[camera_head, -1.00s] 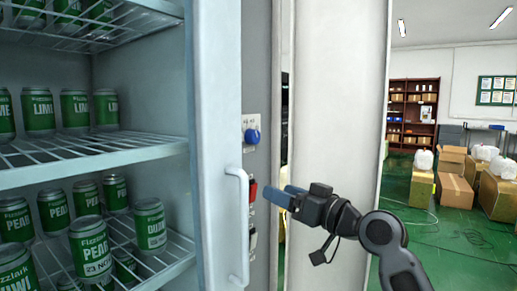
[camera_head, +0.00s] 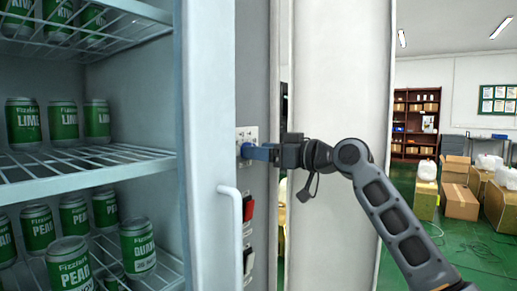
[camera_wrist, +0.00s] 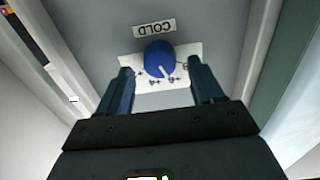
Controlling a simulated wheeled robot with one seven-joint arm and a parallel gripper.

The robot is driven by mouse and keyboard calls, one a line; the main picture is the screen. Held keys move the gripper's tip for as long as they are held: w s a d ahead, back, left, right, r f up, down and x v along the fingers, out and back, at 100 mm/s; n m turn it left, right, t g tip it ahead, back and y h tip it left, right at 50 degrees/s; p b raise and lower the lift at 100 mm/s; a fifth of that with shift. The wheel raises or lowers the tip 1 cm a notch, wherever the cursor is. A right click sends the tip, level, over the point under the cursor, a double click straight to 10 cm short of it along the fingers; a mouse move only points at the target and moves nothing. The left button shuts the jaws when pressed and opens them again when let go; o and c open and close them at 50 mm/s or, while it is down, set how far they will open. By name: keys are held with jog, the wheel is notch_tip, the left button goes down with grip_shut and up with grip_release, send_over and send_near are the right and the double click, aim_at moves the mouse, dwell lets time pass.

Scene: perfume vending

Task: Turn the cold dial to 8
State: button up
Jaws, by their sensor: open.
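The cold dial is a round blue knob (camera_wrist: 160,58) with a pale pointer line, on a white marked plate (camera_wrist: 188,52) below a "COLD" label (camera_wrist: 154,28) that appears upside down in the wrist view. In the wrist view my gripper (camera_wrist: 160,80) is open, with one blue finger on each side of the dial's near edge. Contact with the dial cannot be told. In the head view my gripper (camera_head: 256,152) is at the dial (camera_head: 246,150), partly hiding it. The numbers on the plate are too small to read.
A red switch (camera_head: 248,208) sits below the dial on the grey panel. The fridge door handle (camera_head: 234,230) stands out just left of it. Shelves (camera_head: 80,168) with green cans are at the left. A white pillar (camera_head: 340,80) rises at the right of the panel.

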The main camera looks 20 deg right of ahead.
jog(key=shift+w+a, duration=0.45)
jog(key=shift+w, duration=0.15)
jog(key=shift+c, duration=0.5)
jog(key=c, duration=0.9)
